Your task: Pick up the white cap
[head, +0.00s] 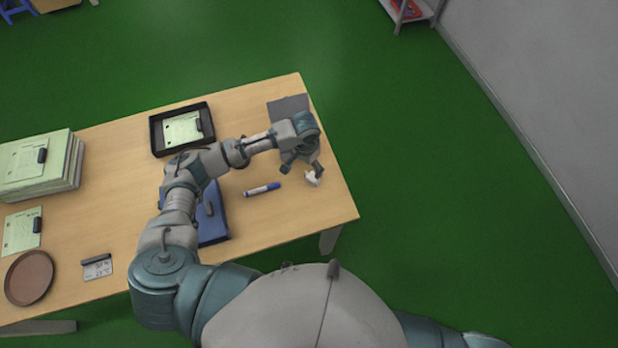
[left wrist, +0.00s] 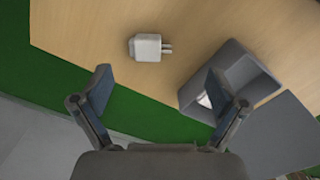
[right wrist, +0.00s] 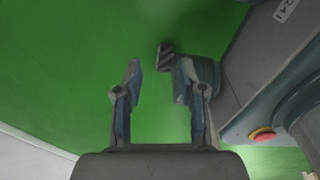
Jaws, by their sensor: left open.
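A small white block with two prongs (left wrist: 147,47) lies on the table near its right end. It also shows in the head view (head: 312,179) just below my left gripper (head: 303,167). My left gripper is open and empty; in the left wrist view (left wrist: 158,80) the block lies beyond its fingertips, apart from them. A grey open box (left wrist: 252,75) stands beside the right finger, with something white (left wrist: 204,101) inside, partly hidden by that finger. I cannot tell which white thing is the cap. My right gripper (right wrist: 157,75) is open and empty, over green floor.
A blue-and-white marker (head: 262,189) lies left of the block. A blue folder (head: 213,228), a black tray (head: 208,109), paper stacks (head: 75,165) and a brown round plate (head: 29,278) are further left.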

